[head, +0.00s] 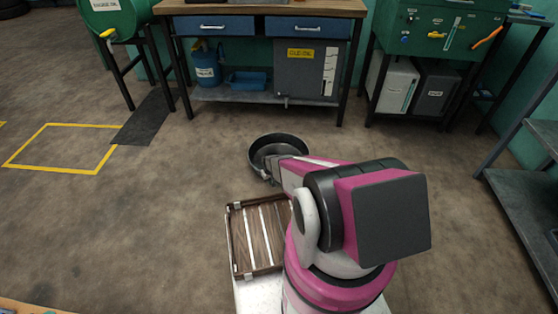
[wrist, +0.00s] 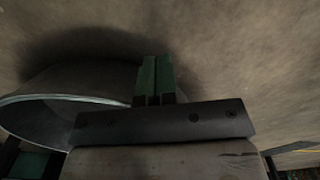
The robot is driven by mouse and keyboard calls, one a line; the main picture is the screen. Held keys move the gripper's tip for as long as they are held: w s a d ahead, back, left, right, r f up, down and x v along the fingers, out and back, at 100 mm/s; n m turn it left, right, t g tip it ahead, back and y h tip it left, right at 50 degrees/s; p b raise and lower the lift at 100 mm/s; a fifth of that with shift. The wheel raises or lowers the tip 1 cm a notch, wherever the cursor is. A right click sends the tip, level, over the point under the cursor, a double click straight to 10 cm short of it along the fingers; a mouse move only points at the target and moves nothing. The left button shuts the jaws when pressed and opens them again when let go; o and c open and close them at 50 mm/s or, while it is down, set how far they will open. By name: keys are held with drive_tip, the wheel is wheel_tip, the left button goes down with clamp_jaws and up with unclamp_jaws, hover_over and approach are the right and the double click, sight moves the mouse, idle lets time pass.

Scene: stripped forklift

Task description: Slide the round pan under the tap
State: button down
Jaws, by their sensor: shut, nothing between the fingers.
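The round pan (head: 278,141) is a dark, shallow metal dish on the concrete floor, in the middle of the head view. In the wrist view the pan (wrist: 45,85) fills the left side. My gripper (head: 266,177) is at the pan's near side, partly hidden by my arm. In the wrist view its green fingers (wrist: 155,80) are shut together with nothing between them, close to the pan's wall; I cannot tell if they touch. A yellow-handled tap (head: 107,34) is on the green drum at upper left. A small tap (head: 286,101) shows low on the grey old-oil tank.
The workbench (head: 262,8) with blue drawers stands behind the pan, its lower shelf holding the tank. A dark mat (head: 150,118) lies below the drum. A yellow floor outline (head: 62,125) is at left. The floor between pan, bench and drum is clear. Metal shelving (head: 525,185) stands right.

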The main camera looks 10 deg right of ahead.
idle(0.4)
drive_tip(key=shift+w+d, duration=1.6)
drive_tip(key=shift+w, duration=1.75)
drive_tip(key=shift+w+d, duration=1.55)
drive_tip(key=shift+w, duration=1.75)
drive_tip(key=shift+w+d, duration=1.6)
drive_tip(key=shift+w, duration=1.75)
drive_tip(key=shift+s, duration=0.1)
drive_tip(key=shift+s+a, duration=0.1)
drive_tip(key=shift+s+a, duration=0.2)
drive_tip(key=shift+s, duration=0.25)
drive_tip(key=shift+s+a, duration=0.2)
drive_tip(key=shift+s, duration=0.25)
wheel_tip(320, 180, up, 10)
